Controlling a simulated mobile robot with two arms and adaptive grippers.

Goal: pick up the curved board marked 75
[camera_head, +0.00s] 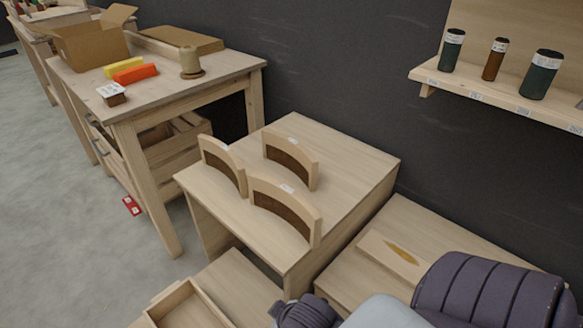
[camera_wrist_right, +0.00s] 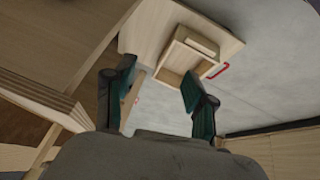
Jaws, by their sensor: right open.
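Three pale curved boards stand on edge on a small wooden table (camera_head: 345,152). The left board (camera_head: 222,160) and the back board (camera_head: 291,156) stand behind the front board (camera_head: 287,208). Each carries a small white label on top, too small to read, so I cannot tell which is marked 75. My right gripper (camera_wrist_right: 158,76) shows in the right wrist view, with its two dark green fingers apart and nothing clearly between them. In the head view my right arm comes in at the lower right, and its fingers are not visible. My left gripper is not in view.
A shallow wooden tray (camera_head: 190,308) lies low at the front; a similar tray shows in the right wrist view (camera_wrist_right: 172,78). A workbench (camera_head: 205,85) at left holds a cardboard box (camera_head: 92,42) and blocks. A shelf (camera_head: 500,94) with dark cylinders juts out at upper right.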

